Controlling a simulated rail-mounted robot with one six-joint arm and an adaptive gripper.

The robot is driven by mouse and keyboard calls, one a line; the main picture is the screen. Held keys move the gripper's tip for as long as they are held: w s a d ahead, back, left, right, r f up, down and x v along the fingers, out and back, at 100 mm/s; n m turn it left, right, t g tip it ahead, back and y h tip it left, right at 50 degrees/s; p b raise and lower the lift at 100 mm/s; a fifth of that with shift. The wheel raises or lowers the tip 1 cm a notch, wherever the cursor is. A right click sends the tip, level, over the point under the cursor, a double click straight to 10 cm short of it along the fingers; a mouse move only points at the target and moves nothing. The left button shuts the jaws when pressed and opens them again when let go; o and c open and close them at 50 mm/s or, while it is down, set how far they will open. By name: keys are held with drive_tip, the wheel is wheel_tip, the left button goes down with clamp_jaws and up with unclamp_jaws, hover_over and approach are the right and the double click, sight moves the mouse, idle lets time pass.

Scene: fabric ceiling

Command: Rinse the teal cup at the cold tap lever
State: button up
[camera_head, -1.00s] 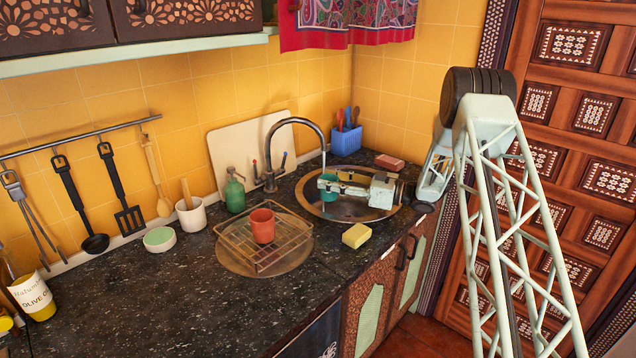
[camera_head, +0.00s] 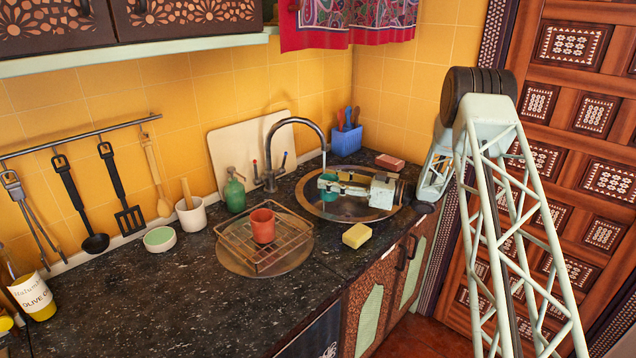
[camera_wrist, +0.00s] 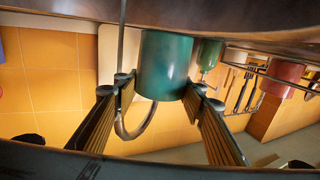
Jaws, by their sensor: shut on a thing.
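The teal cup (camera_head: 328,183) is held over the round sink (camera_head: 394,206), below and close to the tap spout (camera_head: 310,124). My gripper (camera_head: 335,187) is shut on it, reaching in from the right. In the wrist view, which looks upside down, the teal cup (camera_wrist: 165,68) is between the two fingers of my gripper (camera_wrist: 155,88). A thin grey line runs from the spout end beside the cup; I cannot tell whether it is water. The tap has a blue-tipped lever (camera_head: 284,158) and a red-tipped lever (camera_head: 255,168). The cup's inside is hidden.
A terracotta cup (camera_head: 262,225) stands on a wire rack (camera_head: 240,246) left of the sink. A yellow sponge (camera_head: 356,235) lies in front of the sink, a reddish block (camera_head: 390,162) behind it. A green bottle (camera_head: 235,192) stands left of the tap.

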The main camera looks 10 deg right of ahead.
drive_tip(key=shift+s+d+f, duration=0.2)
drive_tip(key=shift+s+f, duration=0.25)
drive_tip(key=shift+s, duration=0.1)
drive_tip(key=shift+s+r, duration=0.15)
drive_tip(key=shift+r, duration=0.05)
drive_tip(key=shift+s+d+r+p, duration=0.3)
drive_tip(key=shift+s+r, duration=0.3)
drive_tip(key=shift+r, duration=0.05)
drive_tip(key=shift+s+d+r+p, duration=0.25)
drive_tip(key=shift+s+r, duration=0.3)
drive_tip(key=shift+r, duration=0.05)
drive_tip(key=shift+s+a+r+p, duration=0.1)
drive_tip(key=shift+s+r+p, duration=0.25)
drive_tip(key=shift+s+r, duration=0.55)
drive_tip(key=shift+w, duration=0.1)
